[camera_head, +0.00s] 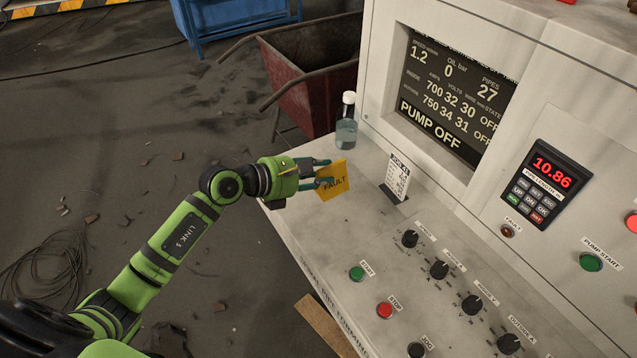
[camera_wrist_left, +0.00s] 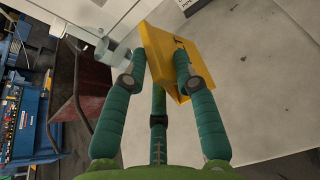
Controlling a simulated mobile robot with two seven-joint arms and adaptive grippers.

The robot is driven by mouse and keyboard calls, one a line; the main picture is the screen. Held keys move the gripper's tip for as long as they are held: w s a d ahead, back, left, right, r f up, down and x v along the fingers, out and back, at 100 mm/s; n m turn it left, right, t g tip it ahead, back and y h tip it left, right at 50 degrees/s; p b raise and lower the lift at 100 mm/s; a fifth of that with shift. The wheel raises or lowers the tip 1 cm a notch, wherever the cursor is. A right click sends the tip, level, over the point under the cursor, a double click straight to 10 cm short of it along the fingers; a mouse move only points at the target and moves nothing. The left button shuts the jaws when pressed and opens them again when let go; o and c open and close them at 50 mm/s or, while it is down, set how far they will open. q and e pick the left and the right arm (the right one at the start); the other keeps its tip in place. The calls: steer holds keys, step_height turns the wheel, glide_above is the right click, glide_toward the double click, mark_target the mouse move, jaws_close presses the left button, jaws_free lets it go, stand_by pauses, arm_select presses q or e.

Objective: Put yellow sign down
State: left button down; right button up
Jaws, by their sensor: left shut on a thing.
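The yellow sign (camera_head: 334,181), marked FAULT, is at the left end of the console's pale ledge (camera_head: 355,235). My left gripper (camera_head: 322,173) comes in from the left and is shut on the sign. My right gripper is in neither view.
A clear bottle with a white cap (camera_head: 346,125) stands just behind the sign. A small white card (camera_head: 397,176) stands to its right. Knobs and the green START button (camera_head: 357,273) are nearer. A red cart (camera_head: 312,75) is behind the ledge's left end.

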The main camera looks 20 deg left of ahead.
mark_target(318, 192)
arm_select(q)
step_height(318, 192, down, 4)
stand_by(0.4)
steer(key=shift+f, duration=0.15)
steer(key=c, duration=1)
jaws_free()
steer(key=shift+o, duration=0.2)
